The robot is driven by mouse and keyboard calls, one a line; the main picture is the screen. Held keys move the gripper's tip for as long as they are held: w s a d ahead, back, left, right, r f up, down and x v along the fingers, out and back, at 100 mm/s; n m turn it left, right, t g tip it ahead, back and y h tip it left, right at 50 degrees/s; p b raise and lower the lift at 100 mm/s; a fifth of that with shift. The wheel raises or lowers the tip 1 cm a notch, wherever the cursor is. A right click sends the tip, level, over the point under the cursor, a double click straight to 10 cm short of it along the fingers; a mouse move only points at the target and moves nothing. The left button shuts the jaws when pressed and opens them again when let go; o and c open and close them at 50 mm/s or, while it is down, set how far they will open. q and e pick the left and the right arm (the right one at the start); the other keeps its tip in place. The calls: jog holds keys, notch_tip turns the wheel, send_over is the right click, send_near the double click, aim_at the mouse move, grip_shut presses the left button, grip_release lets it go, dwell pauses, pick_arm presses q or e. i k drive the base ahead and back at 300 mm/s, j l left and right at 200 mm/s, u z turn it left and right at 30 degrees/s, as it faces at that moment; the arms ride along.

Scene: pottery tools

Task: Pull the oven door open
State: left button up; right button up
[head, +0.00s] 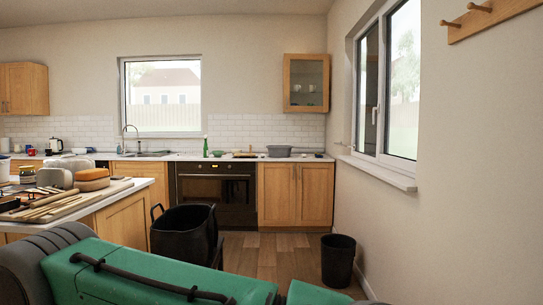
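The oven (216,190) is built into the counter along the far wall, between wooden cabinets. It has a dark front, and its door looks closed. A light horizontal handle (214,176) runs across the top of the door. A black bin-like container in front hides the lower left part of the oven. The oven is well away from me, across the room. Neither of my grippers is in view.
A black container (180,232) stands between me and the oven. An island (128,213) with pottery tools is at left. A small black bin (338,258) stands by the right wall. Wooden floor (285,254) is clear between the containers.

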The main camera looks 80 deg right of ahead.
aim_at(235, 191)
jog(key=z, duration=2.15)
jog(key=i+l+z, duration=0.1)
jog(key=i+z, duration=0.15)
jog(key=i, duration=0.8)
jog(key=i+z, duration=0.3)
jog(key=i, duration=1.75)
jog(key=i+l+u, duration=0.15)
jog(key=i, duration=0.85)
jog(key=i+j+u, duration=0.15)
jog(key=i+u, duration=0.15)
jog(key=i, duration=0.7)
jog(key=i+l+u, duration=0.1)
jog(key=i+u, duration=0.2)
jog(key=i, duration=0.7)
